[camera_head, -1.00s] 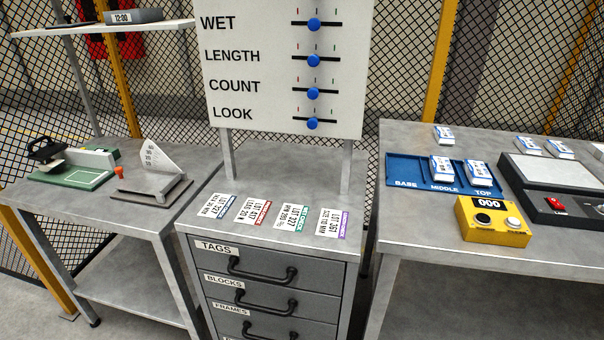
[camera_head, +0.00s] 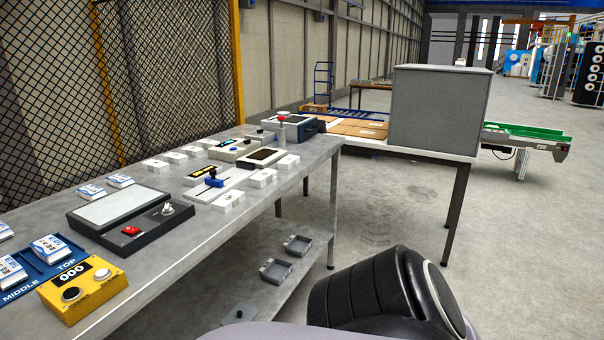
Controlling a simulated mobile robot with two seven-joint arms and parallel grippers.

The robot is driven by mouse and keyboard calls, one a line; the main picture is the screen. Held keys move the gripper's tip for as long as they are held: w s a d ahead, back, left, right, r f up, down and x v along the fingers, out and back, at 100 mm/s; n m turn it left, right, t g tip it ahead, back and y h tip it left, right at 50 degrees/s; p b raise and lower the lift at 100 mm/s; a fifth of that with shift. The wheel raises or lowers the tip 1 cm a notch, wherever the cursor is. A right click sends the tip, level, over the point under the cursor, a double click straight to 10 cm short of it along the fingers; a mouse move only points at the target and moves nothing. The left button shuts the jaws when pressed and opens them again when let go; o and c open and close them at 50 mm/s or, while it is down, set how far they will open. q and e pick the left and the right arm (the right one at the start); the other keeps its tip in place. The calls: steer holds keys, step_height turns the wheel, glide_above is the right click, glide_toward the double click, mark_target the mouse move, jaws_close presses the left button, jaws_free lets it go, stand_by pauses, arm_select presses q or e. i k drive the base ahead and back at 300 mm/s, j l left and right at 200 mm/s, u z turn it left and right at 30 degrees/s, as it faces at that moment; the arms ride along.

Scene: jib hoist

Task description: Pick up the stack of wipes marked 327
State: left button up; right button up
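Several small blue-and-white packs are at the left of the head view. Two lie on the bench, one left (camera_head: 91,191) and one right (camera_head: 120,181). Others are on the blue tray, with one pack (camera_head: 52,248) at TOP and one (camera_head: 11,270) at MIDDLE; another is cut by the left edge. Several small white stacks or blocks, such as one at the bench front (camera_head: 229,200) and one behind (camera_head: 155,165), sit farther along. Their marks are too small to read, so I cannot tell which is 327. Neither gripper is in view; a dark part of my arm shows at lower right.
A yellow counter box (camera_head: 83,290) reading 000 and a flat grey-topped device (camera_head: 122,210) stand on the bench (camera_head: 190,255). A lower shelf (camera_head: 275,300) holds small grey trays. A large grey box (camera_head: 437,108) stands beyond. The floor on the right is open.

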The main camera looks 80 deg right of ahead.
mark_target(264, 176)
steer(key=l+z, duration=0.3)
steer(key=z, duration=0.15)
steer(key=l+z, duration=0.25)
steer(key=z, duration=0.2)
steer(key=i+l+z, duration=0.45)
steer(key=l, duration=0.3)
steer(key=i+l, duration=0.2)
steer(key=l, duration=0.2)
steer(key=i+l+z, duration=0.1)
steer(key=l, duration=0.3)
steer(key=i+l, duration=0.3)
steer(key=l+z, duration=0.05)
